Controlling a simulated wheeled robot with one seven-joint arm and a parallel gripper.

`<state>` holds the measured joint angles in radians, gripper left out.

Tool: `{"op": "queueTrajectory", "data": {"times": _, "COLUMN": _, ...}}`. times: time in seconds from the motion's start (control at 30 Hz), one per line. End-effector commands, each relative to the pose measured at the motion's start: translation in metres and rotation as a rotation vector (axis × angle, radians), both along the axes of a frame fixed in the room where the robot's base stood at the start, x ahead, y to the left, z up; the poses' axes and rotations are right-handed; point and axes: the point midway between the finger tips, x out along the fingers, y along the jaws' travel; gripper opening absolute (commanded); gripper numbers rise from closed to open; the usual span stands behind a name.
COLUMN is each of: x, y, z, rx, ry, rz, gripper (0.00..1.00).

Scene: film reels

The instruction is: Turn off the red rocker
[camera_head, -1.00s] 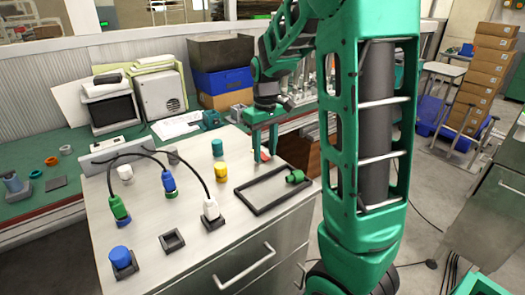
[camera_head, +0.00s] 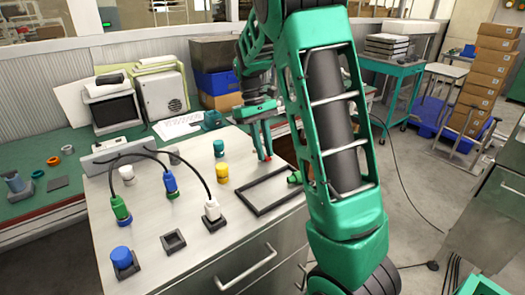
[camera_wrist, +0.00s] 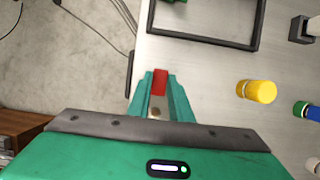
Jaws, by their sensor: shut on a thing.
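A small red block (camera_wrist: 160,82) sits between the fingertips of my gripper (camera_wrist: 159,90) in the wrist view, near the edge of the grey worktop. It is the only red thing I can make out there, and I cannot tell whether it is the red rocker. In the head view my gripper (camera_head: 264,157) points down at the worktop's back right edge, with red showing at its fingertips. The fingers are close together, shut on the red block. They hide much of it, and I cannot tell whether it touches the worktop.
A yellow cylinder (camera_head: 222,173) and a teal one (camera_head: 219,148) stand left of my gripper. A dark rectangular frame (camera_head: 262,211) lies in front of it. A blue knob (camera_head: 121,256) is at front left.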

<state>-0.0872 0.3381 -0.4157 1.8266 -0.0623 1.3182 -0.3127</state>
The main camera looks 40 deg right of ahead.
Motion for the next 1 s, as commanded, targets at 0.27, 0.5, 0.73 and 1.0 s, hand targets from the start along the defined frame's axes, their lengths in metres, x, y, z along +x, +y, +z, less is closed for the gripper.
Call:
{"op": "queueTrajectory", "data": {"times": 0.27, "x": 0.002, "y": 0.0, "z": 0.001, "rx": -0.001, "ry": 0.013, "rz": 0.0, "gripper": 0.0}}
{"op": "queueTrajectory", "data": {"times": 0.5, "x": 0.002, "y": 0.0, "z": 0.001, "rx": -0.001, "ry": 0.013, "rz": 0.0, "gripper": 0.38}}
{"op": "queueTrajectory", "data": {"times": 0.73, "x": 0.002, "y": 0.0, "z": 0.001, "rx": -0.002, "ry": 0.014, "rz": 0.0, "gripper": 0.38}}
{"op": "queueTrajectory", "data": {"times": 1.0, "x": 0.011, "y": 0.0, "z": 0.023, "rx": -0.001, "ry": 0.011, "rz": 0.0, "gripper": 0.38}}
